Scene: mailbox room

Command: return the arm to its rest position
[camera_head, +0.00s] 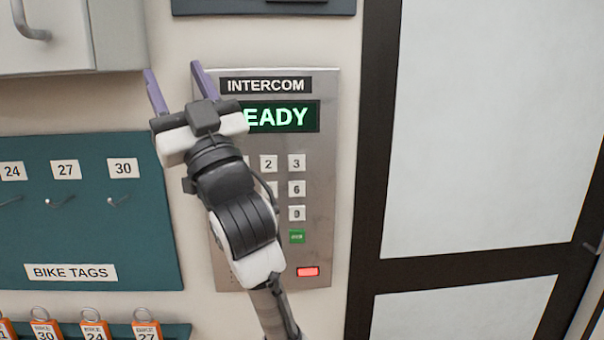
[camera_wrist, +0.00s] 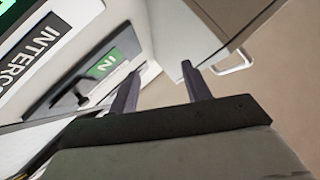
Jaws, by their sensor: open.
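My gripper (camera_head: 174,88) is raised in front of the left part of the intercom panel in the head view. Its two purple-grey fingers are spread apart with nothing between them. In the wrist view my gripper (camera_wrist: 160,82) also shows open and empty, its fingers pointing up the picture. My arm hides the left keys and the first letter of the display. The intercom panel (camera_head: 325,150) has a lit green display (camera_head: 285,117) ending in "EADY", number keys, a green key and a lit red button (camera_head: 308,272).
A pale cabinet with a handle (camera_head: 60,50) is at upper left; it also shows near the fingers in the wrist view (camera_wrist: 195,30). A teal bike tags board (camera_head: 90,230) hangs at left, with orange tags (camera_head: 95,330) below. A dark-framed door (camera_head: 480,130) is at right.

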